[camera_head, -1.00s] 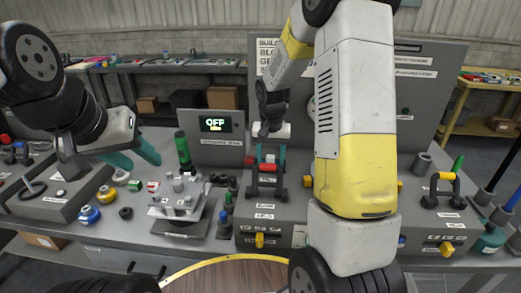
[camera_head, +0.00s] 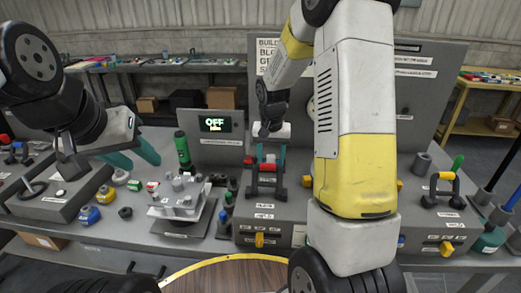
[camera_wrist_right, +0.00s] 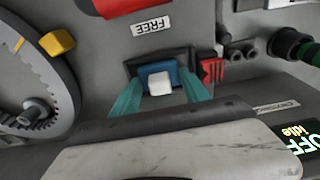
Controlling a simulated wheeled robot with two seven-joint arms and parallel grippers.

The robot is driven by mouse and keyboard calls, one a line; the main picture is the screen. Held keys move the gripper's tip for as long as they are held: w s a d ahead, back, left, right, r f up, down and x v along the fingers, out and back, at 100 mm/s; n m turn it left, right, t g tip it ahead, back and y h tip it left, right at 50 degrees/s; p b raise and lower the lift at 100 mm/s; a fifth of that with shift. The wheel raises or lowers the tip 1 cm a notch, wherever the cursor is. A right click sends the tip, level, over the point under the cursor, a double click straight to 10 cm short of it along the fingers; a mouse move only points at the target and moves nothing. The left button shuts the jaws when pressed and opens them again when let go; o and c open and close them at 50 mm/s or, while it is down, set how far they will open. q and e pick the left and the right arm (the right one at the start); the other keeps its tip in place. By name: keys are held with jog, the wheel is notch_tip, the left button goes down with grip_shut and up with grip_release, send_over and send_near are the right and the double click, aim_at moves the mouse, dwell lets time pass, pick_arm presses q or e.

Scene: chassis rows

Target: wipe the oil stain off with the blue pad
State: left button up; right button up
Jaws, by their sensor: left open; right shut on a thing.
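The blue pad (camera_wrist_right: 150,71) shows in the right wrist view with a white block (camera_wrist_right: 160,84) in front of it, inside a dark frame (camera_wrist_right: 125,68). My right gripper (camera_wrist_right: 160,80) is shut on the pad, one teal finger on each side. In the head view the right gripper (camera_head: 270,160) is small, at the back of the bench's middle, and the pad cannot be made out there. My left gripper (camera_head: 143,163) is open and empty above the left part of the bench. I cannot make out an oil stain in either view.
A red-topped black handle (camera_head: 267,168) stands just in front of the right gripper. My right arm hides part of the grey back panel (camera_head: 420,95).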

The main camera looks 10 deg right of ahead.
jog(key=shift+w, duration=0.1)
jog(key=shift+w+a, duration=0.15)
jog(key=shift+a, duration=0.45)
jog(key=shift+s+d+f, duration=0.1)
jog(key=shift+s+d, duration=0.15)
jog(key=shift+d, duration=0.45)
jog(key=shift+w+a, duration=0.2)
jog(key=shift+a, duration=0.5)
jog(key=shift+s+d, duration=0.15)
jog(key=shift+d, duration=0.55)
jog(key=shift+a+r, duration=0.2)
jog(key=shift+r, duration=3.45)
